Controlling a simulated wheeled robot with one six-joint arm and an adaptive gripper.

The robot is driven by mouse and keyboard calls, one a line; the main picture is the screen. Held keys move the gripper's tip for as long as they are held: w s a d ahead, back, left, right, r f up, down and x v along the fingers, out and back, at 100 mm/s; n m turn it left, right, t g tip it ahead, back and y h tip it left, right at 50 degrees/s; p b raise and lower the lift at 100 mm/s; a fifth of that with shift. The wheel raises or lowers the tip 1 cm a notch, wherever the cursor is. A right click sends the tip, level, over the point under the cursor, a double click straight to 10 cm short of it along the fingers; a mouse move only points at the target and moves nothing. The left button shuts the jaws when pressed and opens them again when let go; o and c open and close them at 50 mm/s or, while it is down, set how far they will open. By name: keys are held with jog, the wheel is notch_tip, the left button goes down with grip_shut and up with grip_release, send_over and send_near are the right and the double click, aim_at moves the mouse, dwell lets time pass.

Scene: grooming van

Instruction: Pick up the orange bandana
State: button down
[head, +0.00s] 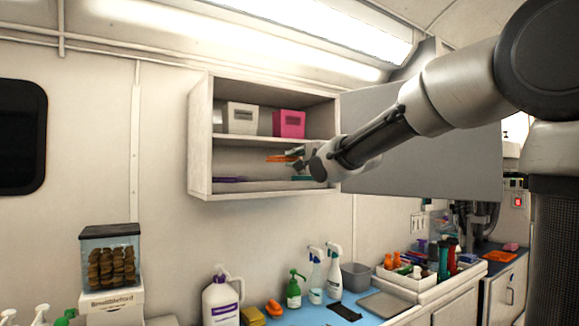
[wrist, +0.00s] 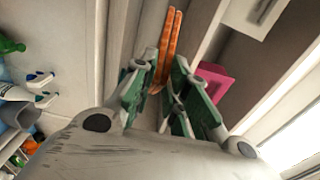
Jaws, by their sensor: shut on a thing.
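The orange bandana (head: 284,158) is a thin, flat folded cloth in the lower compartment of the open wall cabinet. In the head view it sits above the shelf board, apart from it. My gripper (head: 301,158) reaches into that compartment from the right and is shut on the bandana's near end. In the wrist view the bandana (wrist: 171,42) stretches out past the green-padded fingers of my gripper (wrist: 163,88) as two orange layers. The fingers hide the gripped end.
The cabinet (head: 200,135) holds a white box (head: 241,118) and a pink box (head: 289,123) on its upper shelf. A purple folded cloth (head: 230,179) and a teal one (head: 301,178) lie below. A grey panel (head: 430,160) stands right of the opening. Bottles crowd the blue counter.

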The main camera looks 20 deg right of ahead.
jog(key=s, duration=0.1)
jog(key=s+r, duration=0.1)
jog(key=s+d, duration=0.1)
jog(key=s, duration=0.1)
jog(key=shift+r, duration=0.2)
